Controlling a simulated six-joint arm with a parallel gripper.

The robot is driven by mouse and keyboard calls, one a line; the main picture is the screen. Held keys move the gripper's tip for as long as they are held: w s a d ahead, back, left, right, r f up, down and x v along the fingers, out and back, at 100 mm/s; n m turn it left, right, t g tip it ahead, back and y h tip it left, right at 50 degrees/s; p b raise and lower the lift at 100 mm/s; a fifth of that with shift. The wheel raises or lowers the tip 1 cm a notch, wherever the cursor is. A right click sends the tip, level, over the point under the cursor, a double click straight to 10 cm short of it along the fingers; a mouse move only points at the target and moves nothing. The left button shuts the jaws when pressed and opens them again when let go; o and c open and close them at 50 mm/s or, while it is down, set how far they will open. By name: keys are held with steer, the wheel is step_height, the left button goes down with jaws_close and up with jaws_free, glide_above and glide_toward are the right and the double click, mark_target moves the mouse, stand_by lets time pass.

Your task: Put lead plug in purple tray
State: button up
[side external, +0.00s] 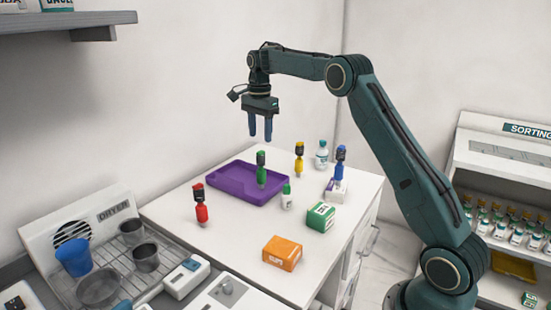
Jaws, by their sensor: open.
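Several small plug-shaped items with dark tops stand upright on the white counter, and I cannot tell which one is meant by the lead plug. They are a red one (201,207), a green one (262,173), a yellow one (299,160) and a blue one (339,166). The green one appears to stand inside the purple tray (222,189), toward its right part. The blue one stands on or right behind a small white box (336,193). My gripper (260,138) is open and empty, pointing down in the air above the tray's area.
A white bottle (322,155), a small green-capped bottle (287,198), a green box (320,217) and an orange box (282,253) stand on the counter. A drying rack (120,270) with cups is at the left. A sorting shelf (510,170) is at the right. The counter's front left is clear.

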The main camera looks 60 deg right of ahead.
steer(key=s+a+r+n+t, duration=0.2)
steer(key=s+a+r+n, duration=0.4)
steer(key=s, duration=0.3)
steer(key=s+a+r+n+t, duration=0.1)
steer(key=s+a+r+n, duration=0.35)
steer(key=s+a, duration=0.35)
steer(key=s+a+f+n+t, duration=0.1)
steer(key=s+a+f+n, duration=0.1)
steer(key=s, duration=0.4)
steer(key=s+a+f+n, duration=0.2)
steer(key=s+n, duration=0.2)
steer(key=s, duration=0.3)
steer(key=s+a+f+n+t, duration=0.1)
steer(key=s+a+f+n, duration=0.1)
steer(key=s, duration=0.4)
steer(key=shift+s+a+f+n+t, duration=0.3)
steer(key=shift+a+f+n, duration=0.15)
steer(key=shift+n, duration=0.2)
